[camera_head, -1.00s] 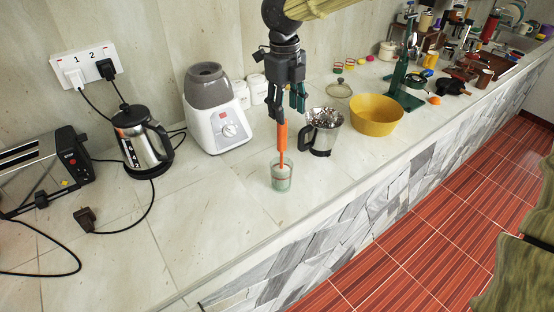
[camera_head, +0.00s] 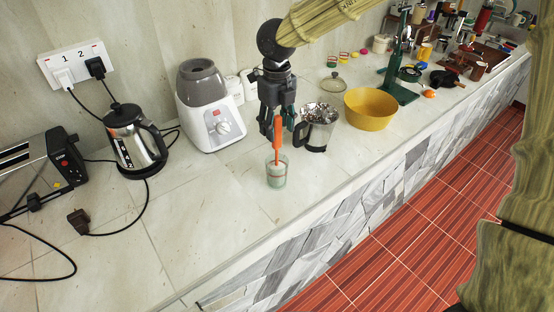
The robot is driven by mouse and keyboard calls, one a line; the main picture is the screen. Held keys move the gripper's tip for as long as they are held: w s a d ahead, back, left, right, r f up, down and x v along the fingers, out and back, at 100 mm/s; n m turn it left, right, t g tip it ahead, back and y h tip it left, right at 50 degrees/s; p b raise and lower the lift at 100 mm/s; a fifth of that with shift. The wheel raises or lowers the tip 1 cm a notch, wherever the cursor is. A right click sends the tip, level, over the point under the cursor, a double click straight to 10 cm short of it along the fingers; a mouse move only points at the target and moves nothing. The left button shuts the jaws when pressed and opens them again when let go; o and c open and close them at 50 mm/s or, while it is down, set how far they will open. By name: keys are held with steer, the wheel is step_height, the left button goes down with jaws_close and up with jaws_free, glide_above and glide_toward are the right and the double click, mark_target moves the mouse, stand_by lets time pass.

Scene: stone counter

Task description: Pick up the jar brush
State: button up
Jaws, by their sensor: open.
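The jar brush (camera_head: 277,138) has an orange handle and stands nearly upright in a clear glass (camera_head: 277,178) on the counter. The glass holds the brush's lower end. My gripper (camera_head: 279,127) points down over the brush, its dark fingers spread. The top of the handle shows between the fingertips. Whether a finger touches the handle cannot be told.
A white and grey blender base (camera_head: 212,128) is at the left, and a yellow bowl (camera_head: 370,112) is farther right. The counter in front of the glass is clear.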

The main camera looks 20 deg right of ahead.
steer(key=shift+f, duration=1.35)
jaws_close()
step_height(320, 180, up, 18)
steer(key=b, duration=0.2)
steer(key=shift+b, duration=0.3)
steer(key=shift+r, duration=0.1)
